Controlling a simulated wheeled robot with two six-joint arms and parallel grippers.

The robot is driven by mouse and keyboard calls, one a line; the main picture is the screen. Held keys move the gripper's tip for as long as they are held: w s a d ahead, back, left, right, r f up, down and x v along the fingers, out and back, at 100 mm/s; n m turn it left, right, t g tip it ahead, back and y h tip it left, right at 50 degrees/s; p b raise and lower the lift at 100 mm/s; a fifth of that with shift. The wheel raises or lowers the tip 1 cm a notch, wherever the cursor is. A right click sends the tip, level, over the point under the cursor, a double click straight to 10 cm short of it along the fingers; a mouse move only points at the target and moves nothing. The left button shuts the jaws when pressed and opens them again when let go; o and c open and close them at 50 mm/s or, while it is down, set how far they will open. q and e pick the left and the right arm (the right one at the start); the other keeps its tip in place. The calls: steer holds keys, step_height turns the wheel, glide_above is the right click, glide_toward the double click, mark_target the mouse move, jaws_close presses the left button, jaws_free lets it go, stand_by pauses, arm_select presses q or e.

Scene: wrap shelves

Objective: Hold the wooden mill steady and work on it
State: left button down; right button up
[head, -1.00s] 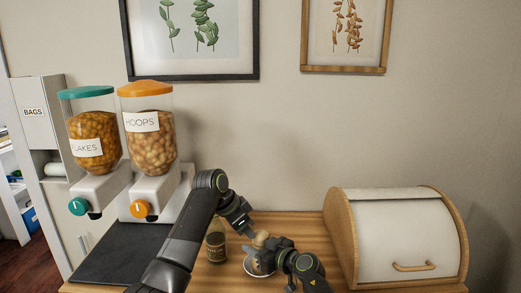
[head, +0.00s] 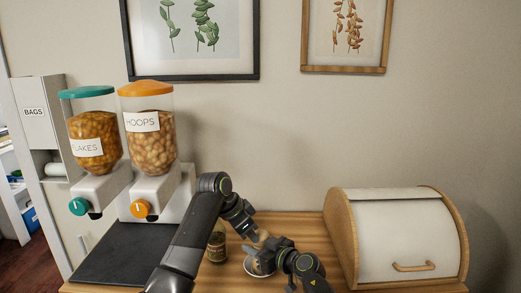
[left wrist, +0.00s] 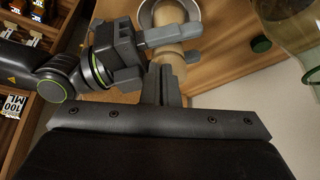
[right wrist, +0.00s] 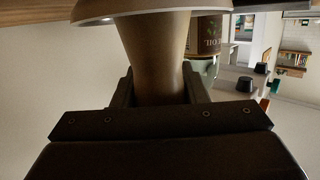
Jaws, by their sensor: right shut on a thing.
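The wooden mill (head: 262,238) stands upright on the counter with a pale round dish (head: 249,268) at its foot. My right gripper (head: 270,250) is shut around the mill's body. In the right wrist view (right wrist: 155,105) its fingers flank the mill's waist (right wrist: 155,45), below the flared dish shape. My left gripper (head: 250,233) is right at the mill's top. In the left wrist view its fingers (left wrist: 165,85) lie close together, with the mill (left wrist: 165,50) just beyond their tips. Whether they touch the knob is hidden.
A small labelled jar (head: 217,245) stands left of the mill. Two cereal dispensers (head: 94,140) (head: 149,140) and a dark mat (head: 120,255) are further left. A bread bin (head: 400,240) stands to the right.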

arm_select(q)
steer(key=shift+s+f, duration=0.1)
steer(key=shift+s, duration=0.15)
steer(key=shift+a, duration=0.2)
step_height(320, 180, up, 6)
stand_by(0.5)
step_height(320, 180, down, 6)
steer(key=w+a, duration=0.1)
steer(key=w, duration=0.1)
steer(key=shift+w+a, duration=0.25)
steer(key=shift+a, duration=0.1)
stand_by(0.5)
